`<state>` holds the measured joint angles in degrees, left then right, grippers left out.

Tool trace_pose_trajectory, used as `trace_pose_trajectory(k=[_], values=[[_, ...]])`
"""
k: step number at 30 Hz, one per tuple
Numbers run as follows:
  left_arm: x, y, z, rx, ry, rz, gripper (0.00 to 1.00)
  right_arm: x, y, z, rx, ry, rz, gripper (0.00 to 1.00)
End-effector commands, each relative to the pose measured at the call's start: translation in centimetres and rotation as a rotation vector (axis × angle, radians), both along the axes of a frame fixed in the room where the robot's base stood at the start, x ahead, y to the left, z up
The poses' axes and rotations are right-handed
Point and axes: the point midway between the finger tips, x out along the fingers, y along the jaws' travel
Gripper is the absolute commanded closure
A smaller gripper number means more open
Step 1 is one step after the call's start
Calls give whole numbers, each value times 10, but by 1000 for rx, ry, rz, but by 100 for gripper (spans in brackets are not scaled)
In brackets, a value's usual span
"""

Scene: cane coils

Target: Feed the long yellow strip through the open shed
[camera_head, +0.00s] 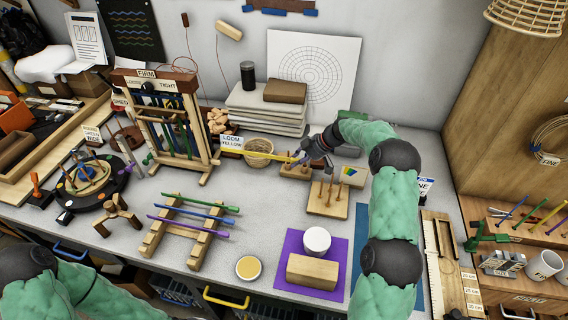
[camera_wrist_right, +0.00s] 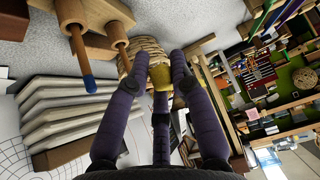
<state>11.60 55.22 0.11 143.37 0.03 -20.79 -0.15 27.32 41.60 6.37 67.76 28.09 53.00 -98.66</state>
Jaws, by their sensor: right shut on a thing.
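The long yellow strip (camera_head: 268,155) lies roughly level in the head view, pointing left toward the loom. My right gripper (camera_head: 302,157) is shut on its right end; the wrist view also shows the fingers around a yellow piece (camera_wrist_right: 160,76). The strip's left end is near the "LOOM YELLOW" card (camera_head: 231,142), right of the loom and apart from its threads. The wooden loom (camera_head: 191,104) stands upright with blue and green warp strips. I cannot tell how wide its shed is. My left arm shows at the lower left, its gripper out of view.
A coiled basket (camera_head: 259,146) sits below the strip, with pegged wooden blocks (camera_head: 328,200) to the right. Stacked pale slabs (camera_head: 265,112) stand behind. A rack (camera_head: 190,222) holding blue, green and purple strips stands in front of the loom. Bare table lies between rack and pegged block.

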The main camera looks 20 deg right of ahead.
Motion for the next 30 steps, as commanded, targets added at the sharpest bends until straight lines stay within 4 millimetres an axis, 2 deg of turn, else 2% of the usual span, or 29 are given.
trace_pose_trajectory(k=[13, 20, 30], values=[[-1, 0, -1, 0, 2, -1, 60, -1, -4, 0, -1, -2, 6, 100], [-1, 0, -16, 0, 2, -1, 60, -2, -5, -2, -3, -6, 5, 100], [-1, 0, -22, 0, 2, -1, 60, 17, 20, 0, -2, -5, 6, 100]])
